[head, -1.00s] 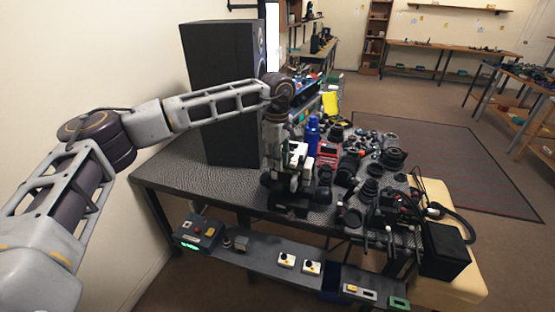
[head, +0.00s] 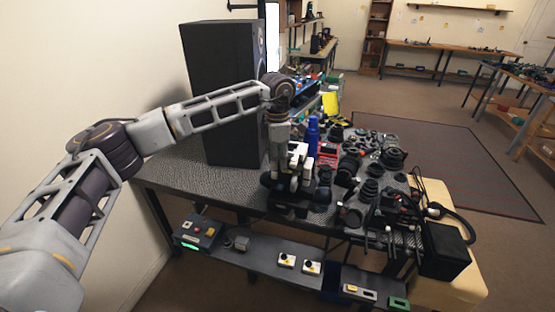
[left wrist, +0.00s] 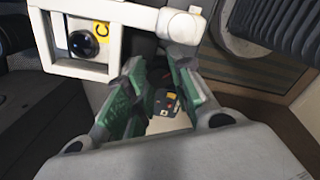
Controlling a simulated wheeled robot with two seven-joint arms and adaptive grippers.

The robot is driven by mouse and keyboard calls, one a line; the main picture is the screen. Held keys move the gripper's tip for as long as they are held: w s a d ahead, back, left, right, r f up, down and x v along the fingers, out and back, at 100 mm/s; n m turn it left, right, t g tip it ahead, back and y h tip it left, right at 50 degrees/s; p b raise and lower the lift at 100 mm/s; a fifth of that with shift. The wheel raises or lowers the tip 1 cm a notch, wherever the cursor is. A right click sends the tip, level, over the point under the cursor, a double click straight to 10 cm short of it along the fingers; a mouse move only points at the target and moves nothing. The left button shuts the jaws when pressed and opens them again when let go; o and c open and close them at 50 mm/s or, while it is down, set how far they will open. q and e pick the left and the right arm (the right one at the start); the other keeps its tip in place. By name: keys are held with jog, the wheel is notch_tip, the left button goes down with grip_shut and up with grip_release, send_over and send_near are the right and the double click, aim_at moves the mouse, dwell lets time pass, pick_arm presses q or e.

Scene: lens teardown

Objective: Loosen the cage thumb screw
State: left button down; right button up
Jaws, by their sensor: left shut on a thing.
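My left arm comes in from the left, and its gripper (head: 297,176) points down at a dark device (head: 288,203) on the near part of the bench. In the left wrist view, the green-padded fingers (left wrist: 158,72) come close together below the end of a white cage frame (left wrist: 102,20). The gripper is shut on a small part there, apparently the cage thumb screw; the fingers largely hide it. A black round knob (left wrist: 84,44) beside a yellow "C" label shows inside the frame, left of the fingers. My right gripper is not in view.
A tall black speaker (head: 222,90) stands behind the arm. A blue bottle (head: 312,135), a red box (head: 327,153) and many dark lens parts (head: 370,190) crowd the bench to the right. The bench's left part (head: 185,170) is clear.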

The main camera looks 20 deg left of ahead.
pick_arm(q)
jog(key=n, duration=0.4)
jog(key=shift+n, duration=2.6)
jog(key=c, duration=1.5)
grip_release()
jog(key=shift+r, duration=6)
